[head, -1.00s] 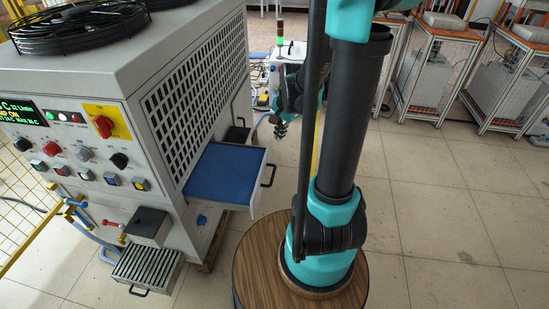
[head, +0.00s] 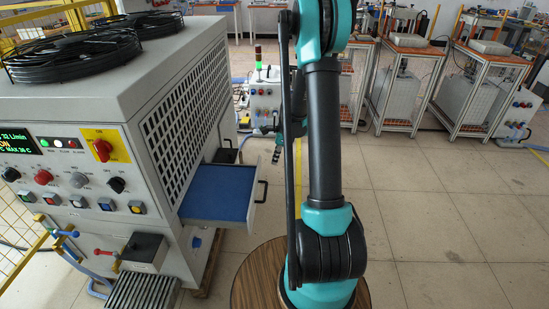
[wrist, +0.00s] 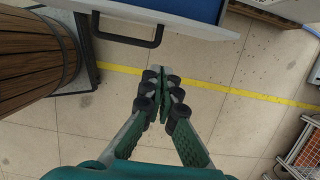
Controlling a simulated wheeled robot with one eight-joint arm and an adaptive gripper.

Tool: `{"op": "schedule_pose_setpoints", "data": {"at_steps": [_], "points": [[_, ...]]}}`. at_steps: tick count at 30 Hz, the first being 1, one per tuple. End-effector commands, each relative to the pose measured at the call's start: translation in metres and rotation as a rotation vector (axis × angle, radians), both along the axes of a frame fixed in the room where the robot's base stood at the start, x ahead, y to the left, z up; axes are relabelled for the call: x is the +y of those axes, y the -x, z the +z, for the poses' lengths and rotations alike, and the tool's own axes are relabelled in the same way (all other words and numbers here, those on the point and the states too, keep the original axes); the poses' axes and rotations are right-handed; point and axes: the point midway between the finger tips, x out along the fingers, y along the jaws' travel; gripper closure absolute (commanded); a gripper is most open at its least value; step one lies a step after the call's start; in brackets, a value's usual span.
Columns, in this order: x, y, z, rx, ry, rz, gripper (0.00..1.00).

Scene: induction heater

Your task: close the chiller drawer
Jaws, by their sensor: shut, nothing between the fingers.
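The chiller drawer (head: 218,192) stands pulled out from the right side of the grey chiller cabinet (head: 185,110). It has a blue inside, pale walls and a dark handle (head: 261,191) on its front. In the wrist view the drawer front (wrist: 195,27) crosses the top, with its black handle (wrist: 128,40) just left of my gripper. My gripper (wrist: 166,76) is shut and empty, over the floor in front of the drawer front, apart from the handle in the picture. In the head view my gripper (head: 277,154) is small, beyond the handle, and partly behind my arm.
A round wooden stand (wrist: 35,65) is at the left in the wrist view. Open tiled floor lies right of the drawer.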

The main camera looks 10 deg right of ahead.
Motion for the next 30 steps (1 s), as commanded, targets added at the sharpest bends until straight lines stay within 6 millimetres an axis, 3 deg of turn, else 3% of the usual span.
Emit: {"op": "schedule_pose_setpoints", "data": {"at_steps": [11,18,30], "points": [[0.015,-0.005,-0.063,-0.001,0.000,0.003,1.00],[0.045,-0.014,-0.063,0.000,0.000,0.004,1.00],[0.053,-0.017,-0.062,0.000,0.000,0.002,1.00]]}}
